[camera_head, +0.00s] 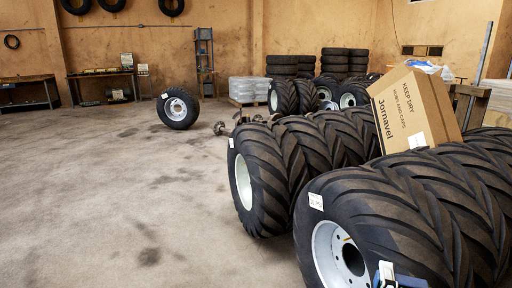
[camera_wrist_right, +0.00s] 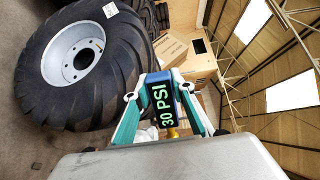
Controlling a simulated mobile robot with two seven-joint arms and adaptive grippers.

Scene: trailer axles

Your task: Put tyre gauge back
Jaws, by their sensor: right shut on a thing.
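The tyre gauge (camera_wrist_right: 171,104) is a blue and dark device whose display reads "30 PSI" in the right wrist view. My right gripper (camera_wrist_right: 165,84) has its teal and white fingers closed in on it from both sides. In the head view, a small part of my right gripper (camera_head: 392,277) shows at the bottom edge, in front of the nearest large tyre (camera_head: 390,215). Most of it is cut off there. The same kind of large tyre with a white rim (camera_wrist_right: 80,55) stands at left in the right wrist view. My left gripper is not seen.
Rows of large tyres fill the right side, with a cardboard "Jornavel" box (camera_head: 412,108) on top. A single wheel (camera_head: 178,108) stands on the floor further back. A bench (camera_head: 100,83) and a blue shelf rack (camera_head: 204,62) are by the back wall. The left floor is clear.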

